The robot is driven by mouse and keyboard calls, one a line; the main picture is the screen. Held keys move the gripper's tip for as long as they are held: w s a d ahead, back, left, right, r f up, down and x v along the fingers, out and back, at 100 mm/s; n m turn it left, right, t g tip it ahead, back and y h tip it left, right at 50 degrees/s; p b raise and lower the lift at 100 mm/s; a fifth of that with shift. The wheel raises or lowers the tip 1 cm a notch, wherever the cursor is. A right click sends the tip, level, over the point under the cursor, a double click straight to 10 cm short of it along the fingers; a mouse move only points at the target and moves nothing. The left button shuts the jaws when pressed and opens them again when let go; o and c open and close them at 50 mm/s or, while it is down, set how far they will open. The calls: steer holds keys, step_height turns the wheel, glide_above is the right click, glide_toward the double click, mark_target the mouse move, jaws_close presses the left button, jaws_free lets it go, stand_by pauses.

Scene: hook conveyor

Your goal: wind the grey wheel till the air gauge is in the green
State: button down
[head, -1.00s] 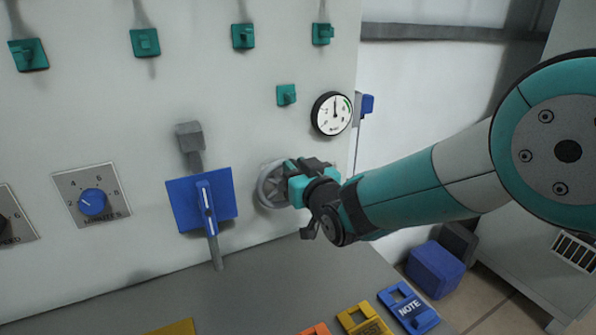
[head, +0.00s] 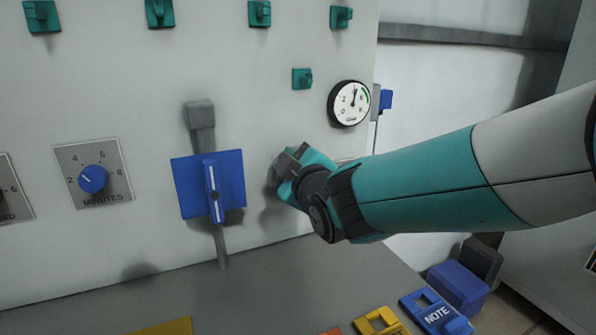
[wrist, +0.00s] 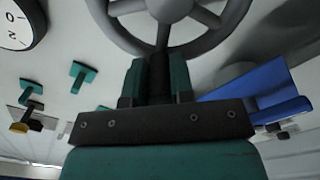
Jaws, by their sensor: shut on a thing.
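The grey wheel (wrist: 226,28) is on the pale panel, with its rim and spokes at the top of the wrist view. In the head view my gripper hides most of it. My gripper (wrist: 158,75) is shut on the wheel's near rim, by a spoke; it also shows in the head view (head: 290,172), rolled against the panel. The air gauge (head: 349,104) is round and white with a black rim, above and right of the wheel. Its needle points up, leaning slightly right, short of the green arc at the upper right. Part of the gauge shows in the wrist view (wrist: 16,22).
A blue lever plate (head: 232,181) is just left of the wheel. A minutes dial (head: 93,178) is further left. Yellow and blue tags (head: 437,313) lie on the grey ledge below. My arm comes in from the right.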

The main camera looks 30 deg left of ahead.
mark_target(271, 182)
steer(key=f+n+b, duration=0.1)
steer(key=n, duration=0.2)
steer(key=s+a+f+n+b, duration=0.1)
steer(key=f+n, duration=0.1)
steer(key=n, duration=0.2)
steer(key=s+f+n+b, duration=0.1)
steer(key=n+b, duration=0.1)
steer(key=n, duration=0.2)
steer(key=shift+a+f, duration=0.3)
steer(key=shift+a, duration=0.1)
steer(key=shift+w+d+f+n, duration=0.1)
steer(key=shift+f+n, duration=0.4)
steer(key=shift+n, duration=0.65)
steer(key=shift+w+d+f+n, duration=0.1)
steer(key=shift+f+n, duration=0.4)
steer(key=shift+n, duration=0.6)
steer(key=shift+d+f+n, duration=0.1)
steer(key=shift+f+n, duration=0.4)
steer(key=shift+n, duration=0.65)
steer(key=c, duration=1)
jaws_free()
